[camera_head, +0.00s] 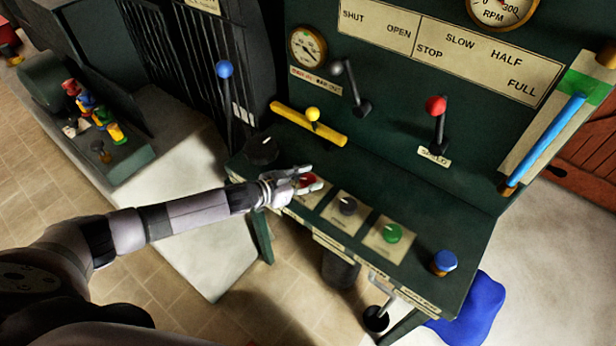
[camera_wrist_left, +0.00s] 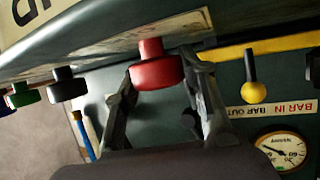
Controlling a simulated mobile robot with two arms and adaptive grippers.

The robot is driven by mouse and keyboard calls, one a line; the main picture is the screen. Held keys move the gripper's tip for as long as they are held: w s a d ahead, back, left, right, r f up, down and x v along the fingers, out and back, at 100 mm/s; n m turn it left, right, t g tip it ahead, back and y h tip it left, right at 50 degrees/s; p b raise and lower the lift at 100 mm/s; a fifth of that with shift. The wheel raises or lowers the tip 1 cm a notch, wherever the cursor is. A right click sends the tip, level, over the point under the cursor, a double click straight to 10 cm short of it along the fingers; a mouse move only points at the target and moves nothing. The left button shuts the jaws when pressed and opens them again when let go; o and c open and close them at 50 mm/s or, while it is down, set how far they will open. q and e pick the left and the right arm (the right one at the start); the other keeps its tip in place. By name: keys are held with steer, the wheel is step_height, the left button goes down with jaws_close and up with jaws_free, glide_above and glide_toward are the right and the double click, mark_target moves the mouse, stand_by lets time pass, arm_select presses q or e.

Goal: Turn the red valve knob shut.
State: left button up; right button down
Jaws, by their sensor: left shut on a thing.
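The red valve knob (camera_head: 309,182) sits on a pale plate at the left end of a row of knobs on the green control desk. It is partly hidden by my left gripper (camera_head: 301,179). In the left wrist view the red knob (camera_wrist_left: 156,72) stands between the two fingers of the left gripper (camera_wrist_left: 160,95), which is shut on it. My left arm reaches in from the left to the desk. My right gripper is not in view.
A black knob (camera_head: 347,206) and a green knob (camera_head: 392,233) sit to the right of the red one, then a blue button (camera_head: 444,262). A large black dial (camera_head: 262,149), a yellow bar (camera_head: 310,124) and a red-topped lever (camera_head: 436,106) stand behind.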

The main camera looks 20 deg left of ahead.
arm_select(q)
steer(key=shift+w+m+g+h+b, duration=0.1)
steer(key=shift+m+g+h+b, duration=0.75)
steer(key=shift+m+g+h, duration=0.95)
steer(key=shift+m, duration=0.3)
steer(key=o, duration=1.2)
steer(key=shift+c, duration=0.2)
steer(key=v, duration=1.2)
